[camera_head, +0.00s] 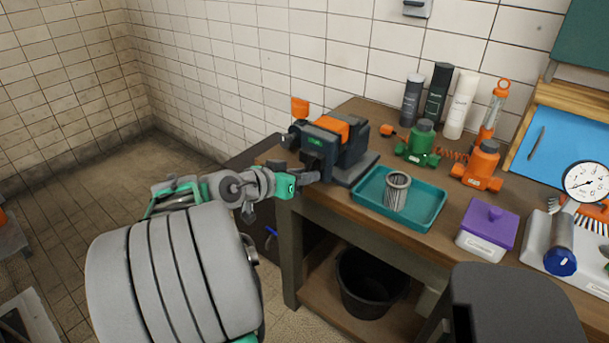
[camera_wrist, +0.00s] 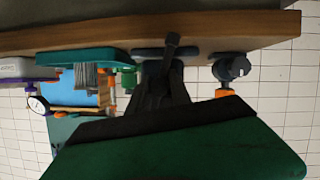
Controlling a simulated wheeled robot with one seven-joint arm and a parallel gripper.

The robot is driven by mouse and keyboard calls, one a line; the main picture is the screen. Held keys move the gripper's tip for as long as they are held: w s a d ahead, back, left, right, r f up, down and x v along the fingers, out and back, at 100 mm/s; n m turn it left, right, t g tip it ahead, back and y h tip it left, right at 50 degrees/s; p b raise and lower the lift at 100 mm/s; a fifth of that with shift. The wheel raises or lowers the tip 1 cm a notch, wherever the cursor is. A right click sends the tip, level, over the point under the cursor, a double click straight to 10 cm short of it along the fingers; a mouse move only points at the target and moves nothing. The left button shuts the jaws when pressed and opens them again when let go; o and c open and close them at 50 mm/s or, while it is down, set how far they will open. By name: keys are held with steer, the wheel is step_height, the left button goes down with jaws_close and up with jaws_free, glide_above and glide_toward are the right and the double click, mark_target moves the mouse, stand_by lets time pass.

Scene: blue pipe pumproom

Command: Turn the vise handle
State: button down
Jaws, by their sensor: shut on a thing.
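The dark blue-grey vise (camera_head: 351,150), with an orange top (camera_head: 331,125), stands at the left end of the workbench. My gripper (camera_head: 309,176) reaches it from the left, at its near face. The gripper is shut on the vise handle, a dark bar (camera_wrist: 173,42) whose end shows beyond the dark fingers (camera_wrist: 163,82) in the wrist view. In the head view the grip is small and dark, so its exact contact is hard to see. In the wrist view my gripper hides most of the vise.
A teal tray (camera_head: 432,222) with a metal filter (camera_head: 397,190) lies right of the vise. Green (camera_head: 421,143) and orange (camera_head: 481,166) fittings stand behind it. A purple-lidded box (camera_head: 488,226) is farther right. A black bucket (camera_head: 365,304) sits below. The floor at left is mostly clear.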

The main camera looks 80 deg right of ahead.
stand_by(0.4)
steer(key=shift+n, duration=0.3)
steer(key=c, duration=1.2)
jaws_free()
steer(key=shift+s, duration=0.1)
steer(key=v, duration=0.7)
steer(key=shift+w+a, duration=0.25)
steer(key=shift+a, duration=0.05)
steer(key=shift+c, duration=0.4)
